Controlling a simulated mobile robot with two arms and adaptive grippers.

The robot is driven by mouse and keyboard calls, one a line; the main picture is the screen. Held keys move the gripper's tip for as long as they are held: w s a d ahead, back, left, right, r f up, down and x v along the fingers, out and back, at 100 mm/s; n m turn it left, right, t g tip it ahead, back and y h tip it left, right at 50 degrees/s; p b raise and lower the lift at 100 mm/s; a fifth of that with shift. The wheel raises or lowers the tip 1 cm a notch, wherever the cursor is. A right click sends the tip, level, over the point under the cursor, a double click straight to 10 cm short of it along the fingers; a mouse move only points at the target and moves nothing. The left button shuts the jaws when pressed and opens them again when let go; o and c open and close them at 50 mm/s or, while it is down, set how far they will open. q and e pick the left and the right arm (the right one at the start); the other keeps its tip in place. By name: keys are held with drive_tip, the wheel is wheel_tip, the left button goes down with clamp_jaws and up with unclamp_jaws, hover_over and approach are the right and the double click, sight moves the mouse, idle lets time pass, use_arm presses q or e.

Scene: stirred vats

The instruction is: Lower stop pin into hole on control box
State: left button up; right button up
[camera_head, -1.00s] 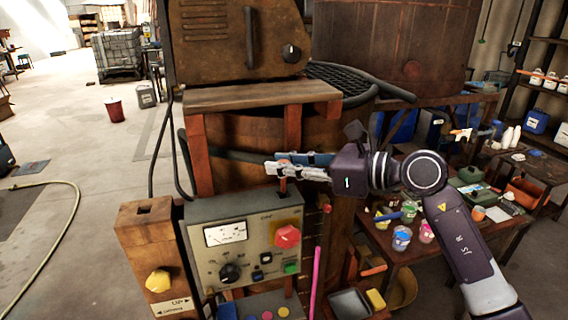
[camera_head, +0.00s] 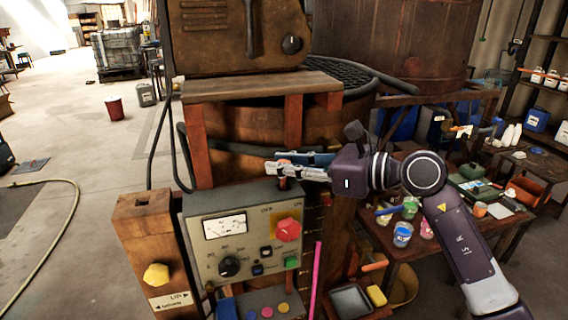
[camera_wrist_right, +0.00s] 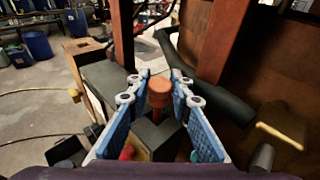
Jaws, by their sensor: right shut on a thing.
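The control box (camera_head: 208,252) is grey, with a white meter, a red knob and several buttons on its sloping front. My right gripper (camera_head: 280,170) is above the right part of the box's top and is shut on the stop pin. The orange-red pin (camera_head: 283,183) shows just under the fingertips, close to the box's top edge. In the right wrist view, the pin's round head (camera_wrist_right: 160,88) sits between the blue-padded fingers (camera_wrist_right: 159,100), over the dark box top. The hole is hidden, and I cannot tell whether the pin's lower end enters it. My left gripper is not in view.
A wooden post (camera_head: 144,245) with a yellow knob stands left of the box. A wooden shelf (camera_head: 262,86) on red-brown posts and a dark hose (camera_head: 235,149) are behind the gripper. A pink rod (camera_head: 317,280) stands right of the box. A table with paint pots (camera_head: 402,234) is at right.

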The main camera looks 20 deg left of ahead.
drive_tip(key=shift+f+b, duration=1.15)
drive_tip(key=shift+f, duration=0.3)
drive_tip(key=o, duration=1)
drive_tip(key=shift+d, duration=0.1)
drive_tip(key=shift+d+r, duration=0.1)
drive_tip(key=shift+d, duration=0.15)
drive_tip(key=v, duration=1.1)
drive_tip(key=shift+s+d+r, duration=0.1)
drive_tip(key=shift+s+d, duration=0.05)
drive_tip(key=shift+s, duration=0.1)
